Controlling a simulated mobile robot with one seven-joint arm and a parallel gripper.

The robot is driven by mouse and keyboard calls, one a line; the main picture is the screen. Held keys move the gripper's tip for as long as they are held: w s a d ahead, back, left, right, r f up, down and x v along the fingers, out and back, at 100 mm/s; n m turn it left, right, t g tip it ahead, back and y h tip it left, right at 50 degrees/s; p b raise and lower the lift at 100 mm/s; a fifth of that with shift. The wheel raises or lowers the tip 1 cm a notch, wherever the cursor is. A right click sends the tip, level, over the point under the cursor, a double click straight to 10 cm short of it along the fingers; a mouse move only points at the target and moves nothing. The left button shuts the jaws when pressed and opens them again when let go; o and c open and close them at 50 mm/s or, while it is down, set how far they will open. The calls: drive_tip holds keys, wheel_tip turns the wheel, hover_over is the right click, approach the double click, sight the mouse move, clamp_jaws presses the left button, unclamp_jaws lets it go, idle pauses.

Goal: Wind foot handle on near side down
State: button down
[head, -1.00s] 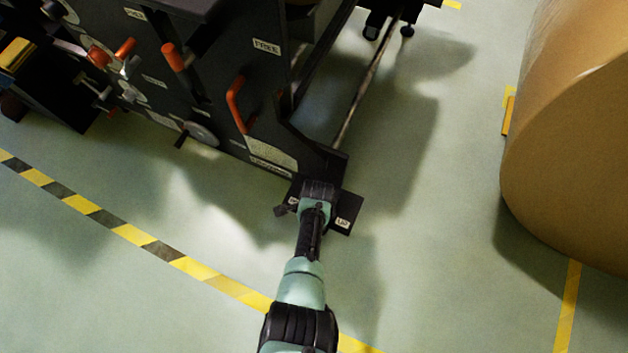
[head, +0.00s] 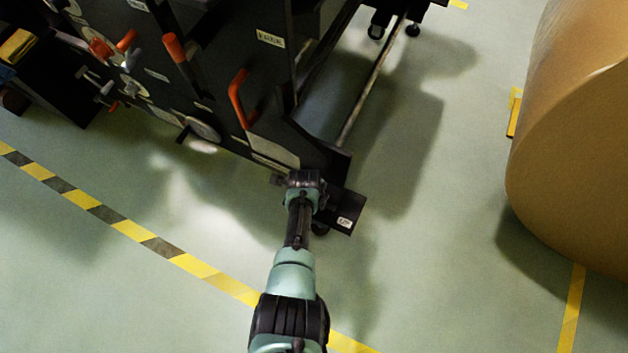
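The machine's foot is a black plate (head: 342,212) with a small white label, low at the machine's near right corner. My gripper (head: 303,178) is at the left side of this plate, seen from above and behind, and covers part of it. A small dark knob-like part (head: 320,229) shows just below the plate's near edge, right of my wrist; it may be the foot handle's end. Another dark bit (head: 277,180) shows left of my gripper; I cannot tell whether it is a finger or the handle. The fingertips are hidden, so their opening and any grip cannot be seen.
The dark machine panel (head: 222,92) with an orange bar handle (head: 237,99) rises behind my gripper. A large brown paper roll (head: 580,140) stands at right. Floor between them is clear. A yellow-black floor stripe (head: 128,228) runs beneath my arm.

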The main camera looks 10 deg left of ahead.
idle(0.4)
drive_tip(key=c, duration=0.8)
unclamp_jaws()
drive_tip(key=shift+o, duration=0.2)
wheel_tip(320, 180, up, 13)
drive_tip(key=s+p, duration=0.2)
drive_tip(key=p, duration=0.7)
drive_tip(key=shift+s+a+f, duration=0.15)
drive_tip(key=shift+s+a, duration=0.05)
drive_tip(key=shift+a, duration=0.15)
